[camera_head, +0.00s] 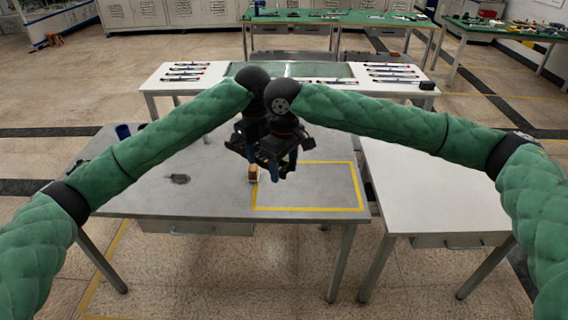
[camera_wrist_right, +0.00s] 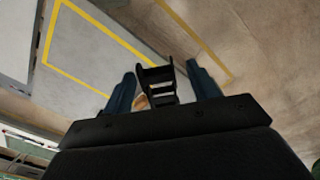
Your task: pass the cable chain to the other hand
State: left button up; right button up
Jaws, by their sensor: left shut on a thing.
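The black cable chain (camera_wrist_right: 158,82) shows in the right wrist view as a short ladder-like piece between the two blue fingers of my right gripper (camera_wrist_right: 163,88). Gaps show between the chain and both fingers. In the head view my left gripper (camera_head: 241,148) and right gripper (camera_head: 281,166) are close together above the grey table. My left gripper is shut on the cable chain, though its fingertips are mostly hidden by the wrists. My right gripper is open around the chain. In the head view the chain is hard to tell from the dark grippers.
The grey table (camera_head: 215,200) has a yellow taped rectangle (camera_head: 308,209) on its right part. A small tan object (camera_head: 253,174) is below the grippers. A dark item (camera_head: 180,179) and a blue cup (camera_head: 123,132) are at left. A white table (camera_head: 440,190) stands at right.

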jog(key=c, duration=0.9)
pick_arm(q)
jog(key=o, duration=1.1)
